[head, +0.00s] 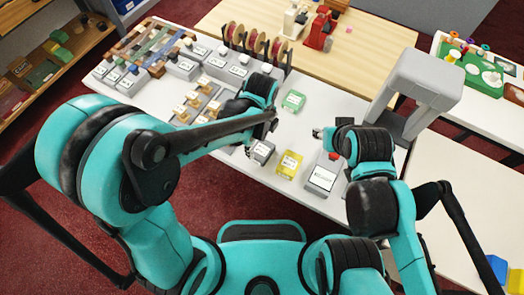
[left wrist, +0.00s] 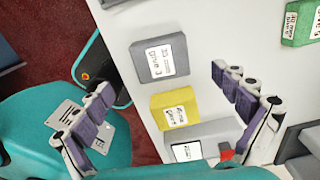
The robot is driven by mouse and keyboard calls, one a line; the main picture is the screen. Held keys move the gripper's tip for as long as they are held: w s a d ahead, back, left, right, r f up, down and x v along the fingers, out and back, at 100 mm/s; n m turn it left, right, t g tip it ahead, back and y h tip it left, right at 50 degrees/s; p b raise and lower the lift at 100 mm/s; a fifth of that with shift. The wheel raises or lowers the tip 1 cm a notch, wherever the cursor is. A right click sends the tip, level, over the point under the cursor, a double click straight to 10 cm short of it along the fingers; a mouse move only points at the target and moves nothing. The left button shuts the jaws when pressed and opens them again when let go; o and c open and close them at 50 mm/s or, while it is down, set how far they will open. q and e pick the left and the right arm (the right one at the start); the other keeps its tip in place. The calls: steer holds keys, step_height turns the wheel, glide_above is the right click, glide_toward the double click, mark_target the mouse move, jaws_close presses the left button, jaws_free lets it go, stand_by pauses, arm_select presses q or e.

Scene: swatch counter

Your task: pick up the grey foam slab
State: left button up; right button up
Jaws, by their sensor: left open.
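The grey foam slab (head: 262,151) lies on the white counter, left of a yellow slab, with a printed label on top. In the left wrist view the grey slab (left wrist: 160,58) shows whole, lying ahead of and between the spread fingers. My left gripper (head: 268,122) is open and empty, near the slab on its far side in the head view; the left wrist view shows its two fingers (left wrist: 160,90) wide apart. Nothing is between the pads. My right gripper (head: 318,133) is over the counter, right of the slabs, its jaws too small to read.
The yellow slab (head: 289,163) lies close beside the grey one. A green slab (head: 293,100) lies farther back. A grey arch-shaped stand (head: 418,90) is at the right. Sample racks (head: 187,65) fill the left.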

mark_target(262, 149)
arm_select(q)
step_height(262, 149, down, 7)
steer(key=b, duration=0.3)
steer(key=shift+d+f, duration=0.1)
steer(key=shift+f, duration=0.05)
steer(key=c, duration=1.1)
